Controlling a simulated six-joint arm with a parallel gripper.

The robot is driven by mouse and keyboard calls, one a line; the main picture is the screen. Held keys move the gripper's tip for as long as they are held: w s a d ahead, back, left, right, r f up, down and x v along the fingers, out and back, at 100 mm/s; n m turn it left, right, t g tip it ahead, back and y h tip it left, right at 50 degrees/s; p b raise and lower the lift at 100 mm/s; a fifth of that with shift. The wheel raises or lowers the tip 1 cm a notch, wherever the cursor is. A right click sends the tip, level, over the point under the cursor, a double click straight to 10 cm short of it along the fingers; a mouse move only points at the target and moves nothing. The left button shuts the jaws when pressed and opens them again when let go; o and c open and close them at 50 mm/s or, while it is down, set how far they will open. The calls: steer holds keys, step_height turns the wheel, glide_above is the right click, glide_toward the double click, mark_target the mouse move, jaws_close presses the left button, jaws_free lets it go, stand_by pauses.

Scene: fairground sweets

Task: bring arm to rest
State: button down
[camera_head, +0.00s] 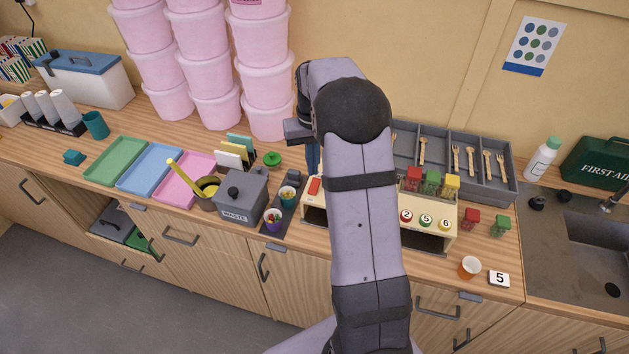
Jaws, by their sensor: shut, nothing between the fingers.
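My arm (362,215) rises from the bottom middle of the picture and bends at a dark round joint in front of the back wall. My gripper (313,157) is partly hidden behind the arm, over the back of the counter. The arm covers the middle of that box.
Pink tubs (266,77) are stacked behind the gripper on the left. A grey waste bin (242,195) and cups stand in front of it. A grey cutlery tray (507,186) lies right of the arm. An orange-white cup (469,267) stands near the front edge.

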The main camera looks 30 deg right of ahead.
steer(key=shift+r, duration=0.15)
stand_by(0.3)
steer(key=f, duration=0.1)
steer(key=s+f, duration=0.1)
steer(key=f, duration=0.1)
steer(key=s+f, duration=0.1)
steer(key=shift+s+a+f, duration=0.1)
steer(key=shift+a+f, duration=0.1)
steer(key=shift+a, duration=0.15)
steer(key=s+a+f+n+b, duration=0.1)
steer(key=s+a+b, duration=0.2)
steer(key=s+a, duration=0.4)
steer(key=s+a+f+n+b, duration=0.2)
steer(key=s+a, duration=0.6)
steer(key=s, duration=0.6)
steer(key=shift+b, duration=0.7)
